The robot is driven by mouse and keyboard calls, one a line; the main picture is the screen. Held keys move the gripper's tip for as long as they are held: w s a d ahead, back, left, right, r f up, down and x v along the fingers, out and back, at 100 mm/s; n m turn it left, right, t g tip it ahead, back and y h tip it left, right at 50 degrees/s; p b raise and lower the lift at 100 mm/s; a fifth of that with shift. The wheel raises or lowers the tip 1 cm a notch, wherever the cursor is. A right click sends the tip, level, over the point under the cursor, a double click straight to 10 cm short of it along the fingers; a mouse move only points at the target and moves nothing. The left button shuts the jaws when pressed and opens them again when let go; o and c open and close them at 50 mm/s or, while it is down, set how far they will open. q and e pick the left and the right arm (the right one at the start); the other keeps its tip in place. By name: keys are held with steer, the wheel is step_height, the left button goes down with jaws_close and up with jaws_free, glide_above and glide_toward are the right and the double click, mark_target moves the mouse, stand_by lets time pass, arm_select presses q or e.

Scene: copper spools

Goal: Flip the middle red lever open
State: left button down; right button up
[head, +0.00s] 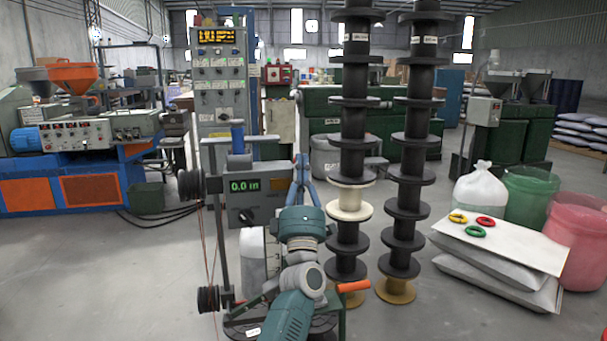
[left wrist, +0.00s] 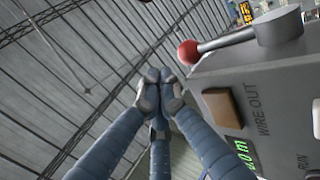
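In the left wrist view a lever with a red ball knob (left wrist: 188,52) and a grey metal arm sticks out to the left from its pivot on a grey box (left wrist: 245,75). I cannot make out this lever in the head view. My left gripper (left wrist: 160,82) has blue fingers with grey tips drawn together, with nothing seen between them. In the picture its tips are just left of and below the knob, apparently apart from it. In the head view the left gripper (head: 303,162) points up beside the grey meter box (head: 240,212). My right gripper is not in view.
The box has a brown button (left wrist: 218,106) and a lit green display (head: 244,185). Tall stacks of black spools (head: 354,130) stand close to the right of my arm. White sacks (head: 500,278) lie further right. The floor at left is clear.

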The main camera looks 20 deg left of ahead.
arm_select(q)
steer(key=shift+w+a+r, duration=0.25)
steer(key=shift+w, duration=0.15)
stand_by(0.3)
steer(key=v, duration=1.2)
